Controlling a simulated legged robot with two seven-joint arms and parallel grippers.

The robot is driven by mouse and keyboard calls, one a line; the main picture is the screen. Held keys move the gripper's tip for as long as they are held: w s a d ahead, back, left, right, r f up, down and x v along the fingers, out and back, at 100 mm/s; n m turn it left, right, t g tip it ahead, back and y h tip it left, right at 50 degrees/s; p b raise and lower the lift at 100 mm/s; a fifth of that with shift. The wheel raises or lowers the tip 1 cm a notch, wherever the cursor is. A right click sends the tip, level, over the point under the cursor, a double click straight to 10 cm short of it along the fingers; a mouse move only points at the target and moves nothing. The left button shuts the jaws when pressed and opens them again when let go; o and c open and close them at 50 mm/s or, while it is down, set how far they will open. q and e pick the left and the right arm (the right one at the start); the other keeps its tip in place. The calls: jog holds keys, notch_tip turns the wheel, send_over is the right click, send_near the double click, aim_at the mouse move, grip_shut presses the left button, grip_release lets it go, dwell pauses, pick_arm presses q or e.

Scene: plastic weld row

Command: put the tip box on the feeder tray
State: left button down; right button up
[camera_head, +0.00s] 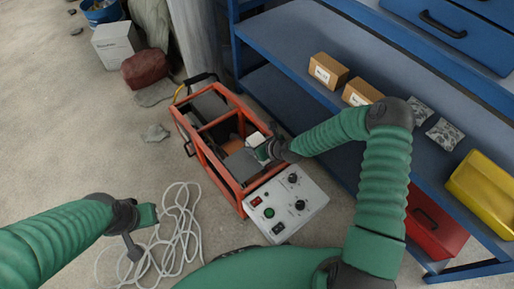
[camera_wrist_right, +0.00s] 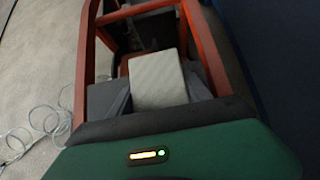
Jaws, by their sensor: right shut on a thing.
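A small off-white box (camera_head: 256,139), which I take as the tip box, is held by my right gripper (camera_head: 264,149) over the orange-red framed machine (camera_head: 204,152). In the right wrist view, the pale box (camera_wrist_right: 157,78) sits between the two grey fingers of my right gripper (camera_wrist_right: 158,100). Grey plates (camera_head: 241,165) lie inside the frame beside the box. I cannot tell which part is the feeder tray, or whether the box touches anything below. My left gripper (camera_head: 138,232) hangs at lower left, apart from the machine; its finger gap is unclear.
A control box (camera_head: 286,203) with knobs stands at the machine's front. White cable (camera_head: 180,228) lies coiled on the floor. A blue shelf (camera_head: 285,45) at right holds cartons (camera_head: 328,70), bags and a yellow bin (camera_head: 484,188).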

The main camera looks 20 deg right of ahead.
grip_shut()
jog(key=o, duration=1.4)
grip_release()
jog(key=shift+a, duration=0.15)
jog(key=shift+o, duration=1.4)
jog(key=shift+a, duration=0.2)
pick_arm(q)
jog(key=shift+a, duration=0.3)
jog(key=shift+d, duration=0.1)
pick_arm(e)
jog(key=shift+d, duration=0.15)
